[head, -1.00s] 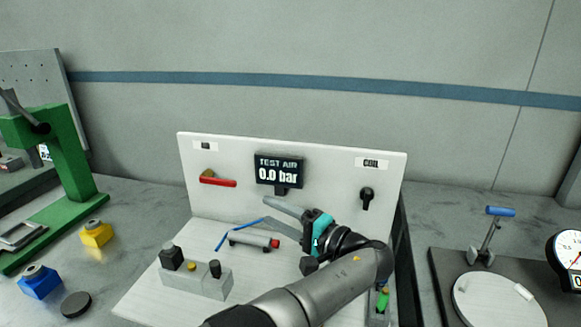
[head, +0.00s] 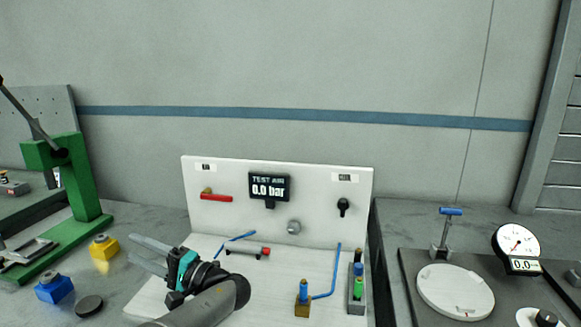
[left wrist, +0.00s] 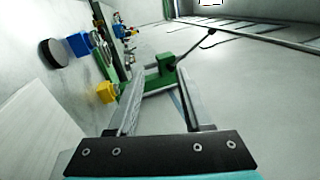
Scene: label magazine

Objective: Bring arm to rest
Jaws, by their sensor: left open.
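My left gripper (head: 133,250) is open and empty in the head view. It is over the left edge of the white test stand, with its fingers pointing left. In the left wrist view its two fingers (left wrist: 158,80) stand apart with nothing between them. My left arm comes in from the bottom and hides part of the stand's base. My right gripper is not in view.
The white test stand (head: 320,178) carries a display (head: 269,187) reading 0.0 bar. A green press (head: 80,185), yellow block (head: 103,247), blue block (head: 54,288) and black disc (head: 89,306) are left. A round plate (head: 455,291) and gauge (head: 516,241) are right.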

